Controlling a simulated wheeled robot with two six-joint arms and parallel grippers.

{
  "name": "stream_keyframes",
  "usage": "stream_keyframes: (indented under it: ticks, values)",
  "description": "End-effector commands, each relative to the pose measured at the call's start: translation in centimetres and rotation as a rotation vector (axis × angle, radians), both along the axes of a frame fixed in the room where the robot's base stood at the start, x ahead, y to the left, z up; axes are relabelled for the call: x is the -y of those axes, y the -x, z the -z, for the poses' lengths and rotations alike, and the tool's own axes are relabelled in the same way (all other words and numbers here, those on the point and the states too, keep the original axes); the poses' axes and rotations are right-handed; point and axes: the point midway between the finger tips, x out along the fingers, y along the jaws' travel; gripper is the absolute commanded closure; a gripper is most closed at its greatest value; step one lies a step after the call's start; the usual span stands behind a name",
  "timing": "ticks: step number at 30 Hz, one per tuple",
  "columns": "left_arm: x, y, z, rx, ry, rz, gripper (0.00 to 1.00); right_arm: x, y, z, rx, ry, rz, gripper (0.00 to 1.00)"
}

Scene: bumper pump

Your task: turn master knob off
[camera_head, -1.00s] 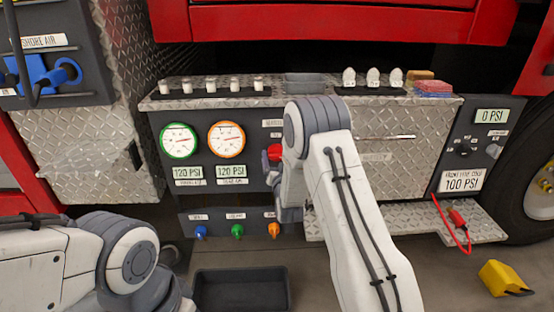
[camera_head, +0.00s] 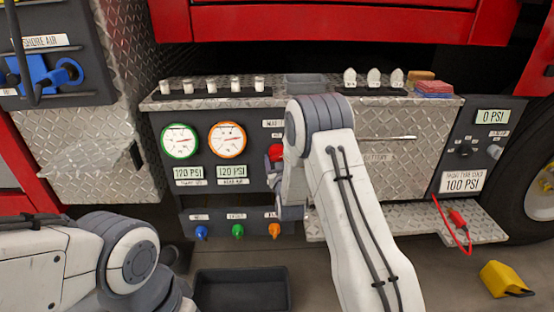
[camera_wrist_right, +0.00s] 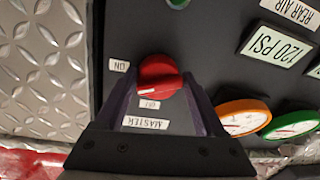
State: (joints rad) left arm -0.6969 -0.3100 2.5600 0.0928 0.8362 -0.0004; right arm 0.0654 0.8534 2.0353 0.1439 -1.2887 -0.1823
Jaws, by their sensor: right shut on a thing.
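The master knob (camera_wrist_right: 160,80) is red and round, on the dark gauge panel. In the right wrist view it sits between the fingers of my right gripper (camera_wrist_right: 160,88), which is shut on it. A pale mark on the knob's face points to the left side, between the ON label (camera_wrist_right: 119,65) and the OFF label (camera_wrist_right: 149,104). The MASTER label (camera_wrist_right: 146,122) appears upside down here. In the head view the red knob (camera_head: 275,152) shows beside my right wrist, which hides part of it. My left arm shows at lower left, its gripper out of view.
A green-rimmed gauge (camera_head: 179,140) and an orange-rimmed gauge (camera_head: 228,139) are left of the knob. Blue (camera_head: 201,232), green (camera_head: 238,230) and orange (camera_head: 275,230) small knobs are below. A black bin (camera_head: 242,290) stands on the floor; a yellow chock (camera_head: 504,279) is at right.

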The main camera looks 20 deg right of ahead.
Motion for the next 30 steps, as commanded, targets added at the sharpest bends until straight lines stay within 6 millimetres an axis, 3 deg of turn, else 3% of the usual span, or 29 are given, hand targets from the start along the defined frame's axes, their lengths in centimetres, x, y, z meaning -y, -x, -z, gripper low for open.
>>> stream_keyframes:
  ticks: [30]
  values:
    - [0.0, 0.0, -1.5, 0.0, 0.0, 0.0, 0.5, 0.6, 0.1, -0.6, -0.26, 0.898, 0.013, 0.84]
